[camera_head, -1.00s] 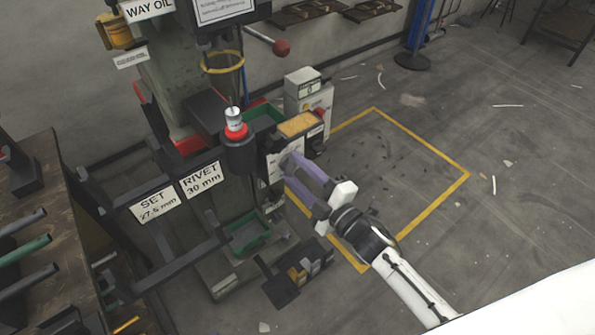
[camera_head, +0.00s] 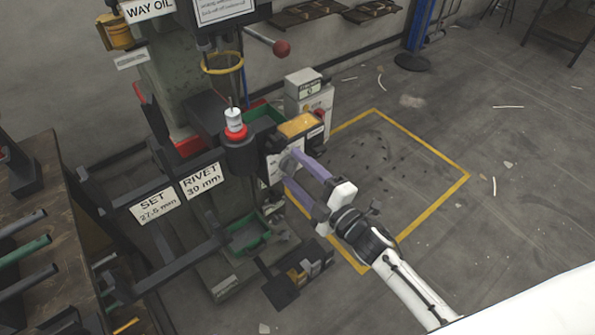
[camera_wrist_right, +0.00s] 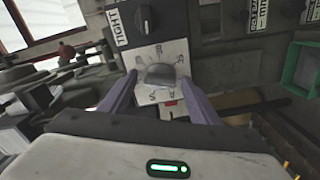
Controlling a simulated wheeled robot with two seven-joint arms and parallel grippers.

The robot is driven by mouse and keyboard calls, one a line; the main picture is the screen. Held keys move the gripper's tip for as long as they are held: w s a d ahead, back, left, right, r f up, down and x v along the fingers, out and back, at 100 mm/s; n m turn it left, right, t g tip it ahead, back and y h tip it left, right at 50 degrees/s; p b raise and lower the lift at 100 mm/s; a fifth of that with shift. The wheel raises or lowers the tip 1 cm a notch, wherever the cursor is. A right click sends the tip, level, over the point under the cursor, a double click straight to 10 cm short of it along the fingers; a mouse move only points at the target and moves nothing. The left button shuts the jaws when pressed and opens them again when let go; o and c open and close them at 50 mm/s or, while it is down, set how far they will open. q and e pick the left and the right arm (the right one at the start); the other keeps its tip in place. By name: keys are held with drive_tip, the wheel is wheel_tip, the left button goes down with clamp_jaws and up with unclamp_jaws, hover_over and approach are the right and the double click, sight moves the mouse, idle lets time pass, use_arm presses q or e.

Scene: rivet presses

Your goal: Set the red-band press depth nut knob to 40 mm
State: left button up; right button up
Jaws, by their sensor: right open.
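The press with a red band (camera_head: 236,132) stands in the middle of the head view. On its front right is a white dial plate (camera_head: 276,168), partly hidden by my right gripper. In the right wrist view the dark grey, domed knob (camera_wrist_right: 160,74) sits on the marked white plate (camera_wrist_right: 173,52), with a small red mark below it. The plate's numbers are too blurred to read. My right gripper (camera_head: 287,170) is open, its purple fingers pointing at the plate. In the right wrist view its fingers (camera_wrist_right: 158,80) lie on either side of the knob; contact is unclear. My left gripper is not in view.
Signs read SET 27.5 mm (camera_head: 154,205) and RIVET 30 mm (camera_head: 201,181). A black knob beside a LIGHT label (camera_wrist_right: 116,28) is close to the dial. A green bin (camera_head: 247,238) is below.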

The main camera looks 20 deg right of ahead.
drive_tip(key=v, duration=1)
drive_tip(key=shift+s, duration=0.2)
drive_tip(key=s+a+f+m+g+h, duration=0.3)
drive_tip(key=s+f+m+g, duration=0.5)
drive_tip(key=s+f+m, duration=0.7)
drive_tip(key=shift+s+f+m+h, duration=0.3)
drive_tip(key=shift+s+f+m, duration=0.05)
drive_tip(key=shift+s+m, duration=0.2)
idle(0.8)
